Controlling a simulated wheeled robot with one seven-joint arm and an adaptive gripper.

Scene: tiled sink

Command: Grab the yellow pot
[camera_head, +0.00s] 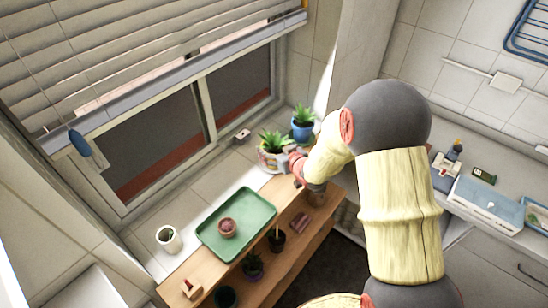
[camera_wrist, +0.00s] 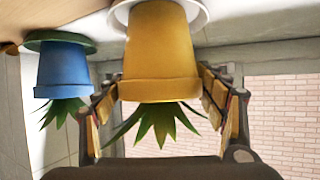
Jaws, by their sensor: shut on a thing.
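The yellow pot (camera_wrist: 158,55) fills the middle of the wrist view, where the picture appears upside down. It holds a spiky green plant (camera_wrist: 158,122) and has a white saucer (camera_wrist: 198,14) at its base. My gripper (camera_wrist: 160,90) has one finger on each side of the pot and is shut on it. In the head view the pot (camera_head: 270,161) is at the window end of the tiled ledge, with my gripper (camera_head: 297,164) at its right side. The far finger is hidden there.
A blue pot (camera_head: 302,130) with a plant stands close behind the yellow pot and also shows in the wrist view (camera_wrist: 62,70). A green tray (camera_head: 252,200) holds a small brown pot (camera_head: 228,227). A white pot (camera_head: 168,239) stands to its left. Wooden shelving (camera_head: 320,212) lies in front.

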